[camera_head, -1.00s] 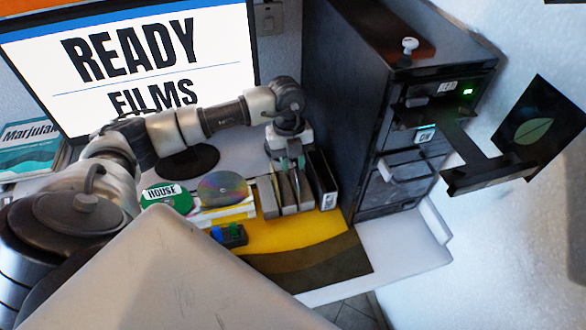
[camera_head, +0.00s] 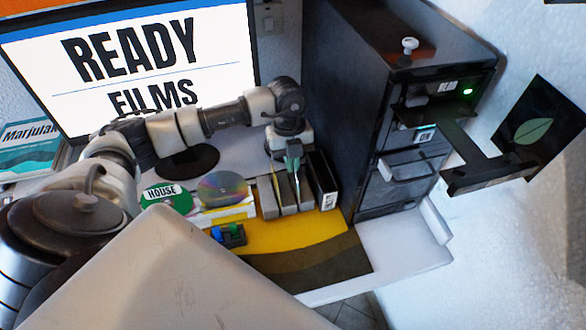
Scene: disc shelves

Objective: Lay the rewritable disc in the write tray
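My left gripper (camera_head: 294,166) points down over a row of grey upright holders (camera_head: 289,200) on the desk. Its green-tipped fingers are at or just above a thin upright edge in the row; I cannot tell whether they grip it. A shiny rainbow disc (camera_head: 222,188) lies on a pale stack left of the holders. A green disc marked HOUSE (camera_head: 166,198) lies beside it. I cannot read which disc is the rewritable one. A dark open tray (camera_head: 492,177) sticks out from the black tower (camera_head: 400,110); I cannot confirm it is the write tray. My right gripper is not in view.
A black upright box (camera_head: 322,182) stands right of the holders. A small block with blue and green buttons (camera_head: 229,235) sits on the yellow mat (camera_head: 290,238). The screen (camera_head: 130,60) reads READY FILMS. A green light (camera_head: 468,91) glows on the tower.

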